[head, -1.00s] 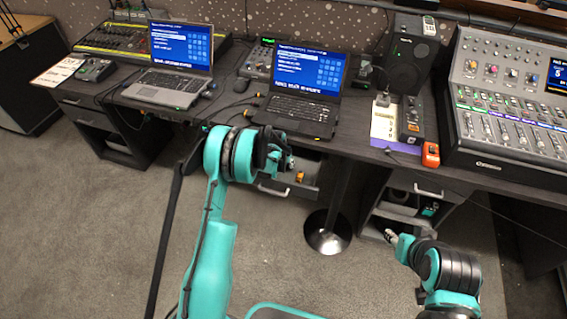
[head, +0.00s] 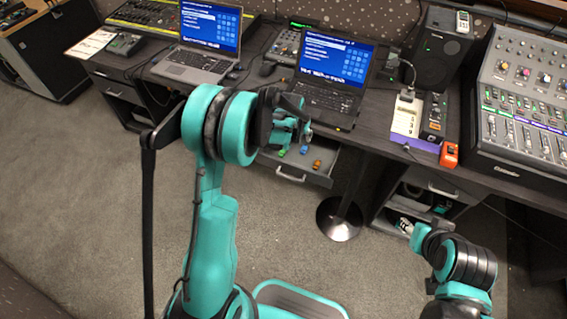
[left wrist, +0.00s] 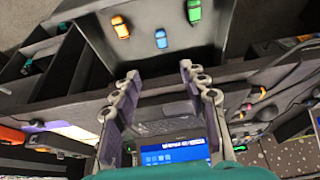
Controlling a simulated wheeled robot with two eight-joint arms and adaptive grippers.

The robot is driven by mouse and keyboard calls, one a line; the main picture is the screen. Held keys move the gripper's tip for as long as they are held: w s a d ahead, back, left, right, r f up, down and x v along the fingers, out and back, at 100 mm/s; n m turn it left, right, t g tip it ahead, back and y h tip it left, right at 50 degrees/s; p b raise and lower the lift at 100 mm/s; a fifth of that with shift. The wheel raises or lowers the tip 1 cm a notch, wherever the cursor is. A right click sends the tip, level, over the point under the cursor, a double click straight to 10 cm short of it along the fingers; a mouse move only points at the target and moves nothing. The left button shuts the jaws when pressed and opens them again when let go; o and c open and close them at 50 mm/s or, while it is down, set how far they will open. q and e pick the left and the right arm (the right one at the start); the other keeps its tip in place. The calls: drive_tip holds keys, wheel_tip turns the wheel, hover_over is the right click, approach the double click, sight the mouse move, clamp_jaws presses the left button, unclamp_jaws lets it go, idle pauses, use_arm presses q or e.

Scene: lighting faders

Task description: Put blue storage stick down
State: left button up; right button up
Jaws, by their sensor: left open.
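The blue storage stick (left wrist: 161,39) lies in the open drawer (left wrist: 150,13) under the desk, between an orange stick (left wrist: 121,27) and a green stick (left wrist: 193,11). In the head view the small blue stick (head: 304,149) shows just below my left gripper (head: 300,125). In the left wrist view my left gripper (left wrist: 159,76) is open, with nothing between its fingers, and apart from the blue stick. My right gripper (head: 404,226) is low at the right, away from the drawer; its finger gap is too small to tell.
A black laptop (head: 335,100) stands on the desk above the drawer, close to my left gripper. An orange box (head: 449,154) sits at the desk's front edge. A round black stand base (head: 340,219) is on the floor below. The floor in front is clear.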

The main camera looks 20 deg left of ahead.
use_arm(q)
drive_tip(key=s+d+r+t, duration=0.1)
drive_tip(key=s+d+r, duration=0.1)
drive_tip(key=s+r, duration=1.35)
drive_tip(key=s+d+r+t, duration=0.1)
drive_tip(key=s, duration=1.4)
drive_tip(key=shift+d, duration=0.15)
drive_tip(key=shift+s, duration=0.1)
